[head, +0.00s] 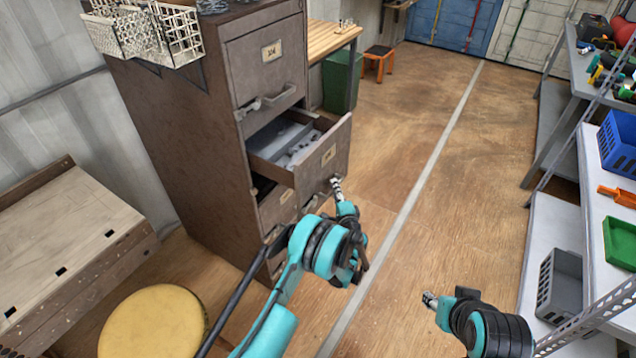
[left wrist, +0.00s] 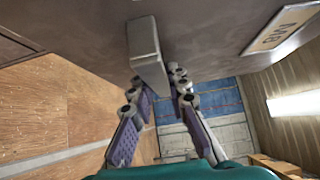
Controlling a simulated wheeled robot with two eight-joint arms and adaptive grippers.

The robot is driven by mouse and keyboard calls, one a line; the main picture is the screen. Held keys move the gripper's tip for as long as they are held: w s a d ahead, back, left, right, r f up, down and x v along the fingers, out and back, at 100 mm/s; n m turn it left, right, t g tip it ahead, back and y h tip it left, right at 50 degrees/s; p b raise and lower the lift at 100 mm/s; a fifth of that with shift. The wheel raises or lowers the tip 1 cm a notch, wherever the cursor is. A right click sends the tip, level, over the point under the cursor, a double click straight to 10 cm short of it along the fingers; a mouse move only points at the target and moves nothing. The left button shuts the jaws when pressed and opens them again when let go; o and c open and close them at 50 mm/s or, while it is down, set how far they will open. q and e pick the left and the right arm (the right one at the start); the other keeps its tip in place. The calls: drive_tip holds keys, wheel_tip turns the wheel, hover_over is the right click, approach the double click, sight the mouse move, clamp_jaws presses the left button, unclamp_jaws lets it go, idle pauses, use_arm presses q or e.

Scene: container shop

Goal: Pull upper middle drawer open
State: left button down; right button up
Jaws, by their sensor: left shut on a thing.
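A brown filing cabinet (head: 165,120) stands at the left of the head view. Its second drawer from the top (head: 330,158) is pulled out, and grey items show inside. The top drawer (head: 268,55) above it is shut, with a label and a handle. My left gripper (head: 337,186) is at the front of the open drawer, low on its face. In the left wrist view, its fingers (left wrist: 158,82) are on either side of the metal drawer handle (left wrist: 147,50), shut on it. My right gripper (head: 430,299) hangs over the floor, away from the cabinet; its jaws are too small to read.
A yellow round stool top (head: 153,325) and a wooden bench (head: 60,240) are at the left. Shelving (head: 560,240) with bins lines the right. The floor (head: 400,170) between is clear.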

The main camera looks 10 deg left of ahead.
use_arm(q)
drive_tip(key=s+d, duration=0.3)
drive_tip(key=d, duration=0.5)
drive_tip(key=s+d, duration=0.3)
drive_tip(key=d, duration=0.6)
drive_tip(key=shift+s, duration=0.15)
drive_tip(key=shift+d, duration=0.1)
drive_tip(key=c, duration=1.4)
unclamp_jaws()
drive_tip(key=shift+c, duration=0.2)
drive_tip(key=v, duration=0.7)
drive_tip(key=shift+s, duration=0.2)
drive_tip(key=shift+d+f, duration=0.1)
drive_tip(key=shift+d, duration=0.05)
